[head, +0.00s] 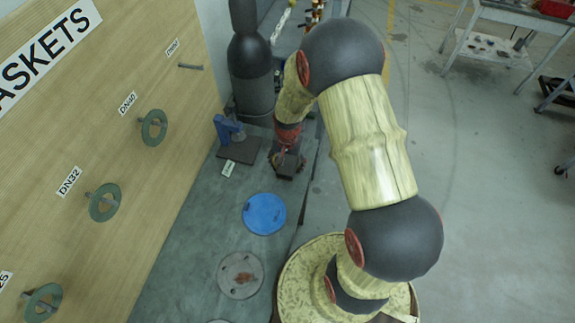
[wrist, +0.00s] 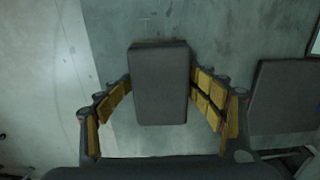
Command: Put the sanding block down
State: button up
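The sanding block is a dark grey rectangular block with a thin brown edge, in the middle of the wrist view (wrist: 160,85). My gripper (wrist: 161,78) has its yellow-padded fingers on both sides of the block, and their tips meet its left and right sides. It appears shut on the block. In the head view my gripper (head: 287,160) points down over the far part of the grey-green bench (head: 200,215). The block is a small dark shape there, largely covered by the gripper. Whether its underside touches the bench cannot be told.
A dark square plate (head: 238,150) with a blue-handled tool (head: 228,128) stands just left of the gripper. A blue disc (head: 264,213) and a grey disc (head: 241,275) lie nearer. A wooden gasket board (head: 90,120) bounds the left. A dark cylinder (head: 252,85) stands behind.

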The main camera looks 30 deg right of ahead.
jog(key=shift+s, duration=0.1)
notch_tip(320, 180, up, 13)
jog(key=p, duration=0.2)
notch_tip(320, 180, up, 10)
jog(key=n+t, duration=0.1)
jog(key=n, duration=0.1)
send_over(288, 164)
jog(key=s+a, duration=0.1)
jog(key=a, duration=0.2)
jog(key=s+a+r+n+t, duration=0.2)
jog(key=s+a+r+n, duration=0.1)
jog(key=s+r, duration=0.5)
jog(key=s+a+r+n+t, duration=0.2)
jog(key=s+a+r+n, duration=0.1)
jog(key=s+r, duration=0.5)
jog(key=shift+s+a+r+n+t, duration=0.2)
jog(key=shift+a+r+n+t, duration=0.1)
jog(key=shift+r+n, duration=0.2)
jog(key=shift+f, duration=0.1)
